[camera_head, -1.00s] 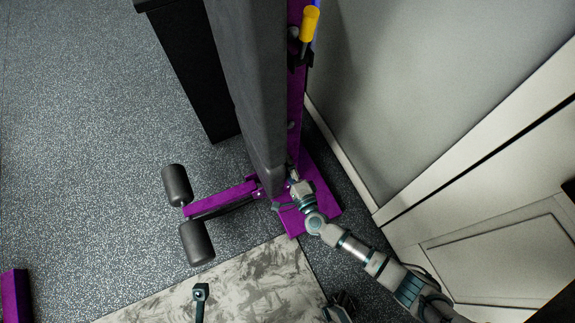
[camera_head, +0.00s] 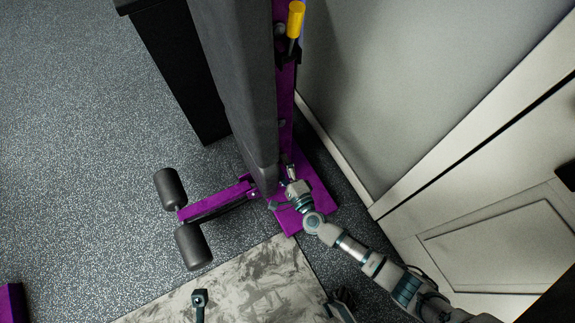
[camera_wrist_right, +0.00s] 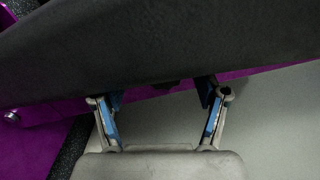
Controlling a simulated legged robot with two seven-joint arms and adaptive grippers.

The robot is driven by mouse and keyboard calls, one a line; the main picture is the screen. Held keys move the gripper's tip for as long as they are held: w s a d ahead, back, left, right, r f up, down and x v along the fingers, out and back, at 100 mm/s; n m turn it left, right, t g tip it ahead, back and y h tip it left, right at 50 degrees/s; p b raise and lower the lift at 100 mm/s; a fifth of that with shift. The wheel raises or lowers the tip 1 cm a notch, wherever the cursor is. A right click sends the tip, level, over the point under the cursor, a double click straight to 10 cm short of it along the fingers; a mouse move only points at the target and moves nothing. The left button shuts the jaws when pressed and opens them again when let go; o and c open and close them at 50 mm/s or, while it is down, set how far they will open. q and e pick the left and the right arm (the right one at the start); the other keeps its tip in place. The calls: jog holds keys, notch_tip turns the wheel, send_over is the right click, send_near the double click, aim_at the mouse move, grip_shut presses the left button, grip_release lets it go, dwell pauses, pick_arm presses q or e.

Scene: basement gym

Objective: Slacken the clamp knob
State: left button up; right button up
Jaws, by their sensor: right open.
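My right gripper (camera_head: 285,172) reaches in from the lower right, low beside the purple upright of the bench and the lower end of its dark pad. In the right wrist view the gripper (camera_wrist_right: 160,100) is open, its two blue-lined fingers apart at the pad's lower edge. A small dark shape (camera_wrist_right: 166,84) shows between the fingertips under that edge. It may be the clamp knob, but most of it is hidden and I cannot tell. No contact is clear.
The long dark pad (camera_head: 235,80) crosses close in front of the fingers. The purple base plate (camera_head: 316,205) lies under my right wrist. Foam rollers (camera_head: 193,247) stick out left. A yellow handle (camera_head: 296,18) is higher on the upright. Wall and cabinet (camera_head: 500,245) close the right side.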

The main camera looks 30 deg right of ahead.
jog(key=s, duration=1.1)
jog(key=shift+s+d, duration=0.25)
jog(key=shift+s, duration=0.05)
jog(key=shift+f, duration=0.1)
